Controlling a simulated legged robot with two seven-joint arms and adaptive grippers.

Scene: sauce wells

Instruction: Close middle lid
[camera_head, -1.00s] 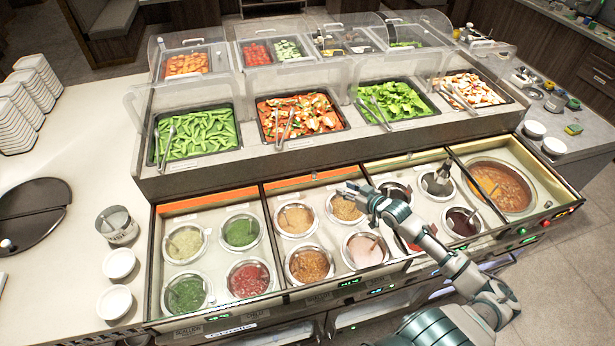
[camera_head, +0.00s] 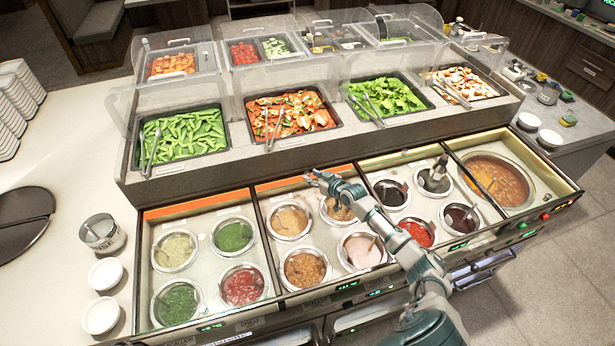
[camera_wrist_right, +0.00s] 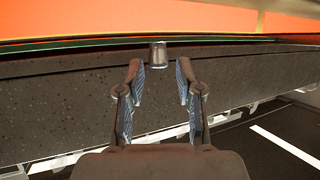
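My right gripper (camera_head: 313,177) is over the back of the middle section, close to that strip. In the right wrist view the fingers (camera_wrist_right: 160,72) are apart and empty. A small grey cylindrical knob (camera_wrist_right: 158,54) sits just beyond the fingertips, in line with the gap, below an orange surface (camera_wrist_right: 160,20). My left gripper is not in view.
A raised shelf with food trays, such as green pods (camera_head: 183,137), stands right behind the wells. A soup pot (camera_head: 497,181) is at the right. White bowls (camera_head: 102,313) and a metal can (camera_head: 102,234) stand on the left counter.

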